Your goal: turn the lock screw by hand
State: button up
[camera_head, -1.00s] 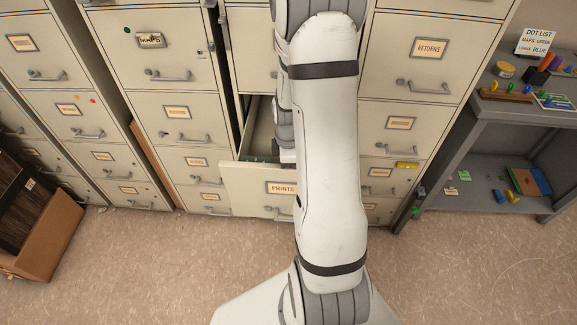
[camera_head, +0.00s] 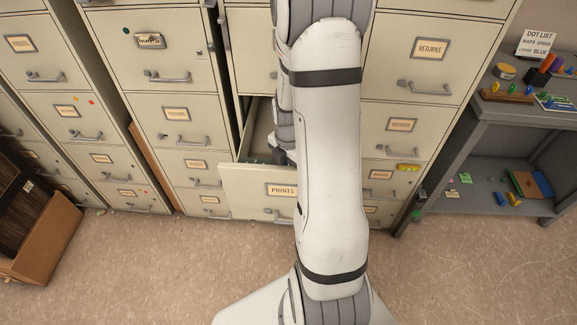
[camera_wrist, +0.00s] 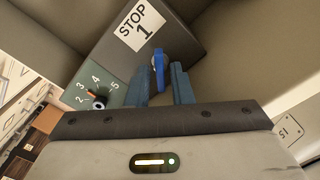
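In the wrist view, a blue upright tab (camera_wrist: 158,70), which looks like the lock screw's grip, stands at a grey block labelled "STOP 1" (camera_wrist: 139,26). My gripper (camera_wrist: 161,72) has two blue-grey fingers. They are apart, with the blue tab between or just beyond their tips; contact is not clear. A green dial plate (camera_wrist: 116,88) with numbers and a dark pointer knob (camera_wrist: 97,102) is to the left. In the head view, the PRINTS drawer (camera_head: 250,190) is pulled out, and my arm reaches into it.
Filing cabinets fill the back, with a RETURNS drawer (camera_head: 427,72) at right. A grey shelf unit (camera_head: 475,150) with small coloured items stands at far right. A cardboard box (camera_head: 45,240) is at left. Drawer walls surround my gripper closely. The floor in front is mostly open.

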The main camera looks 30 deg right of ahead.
jog(key=shift+o, duration=0.6)
jog(key=shift+r, duration=0.1)
jog(key=shift+r+p, duration=0.75)
jog(key=shift+r, duration=0.2)
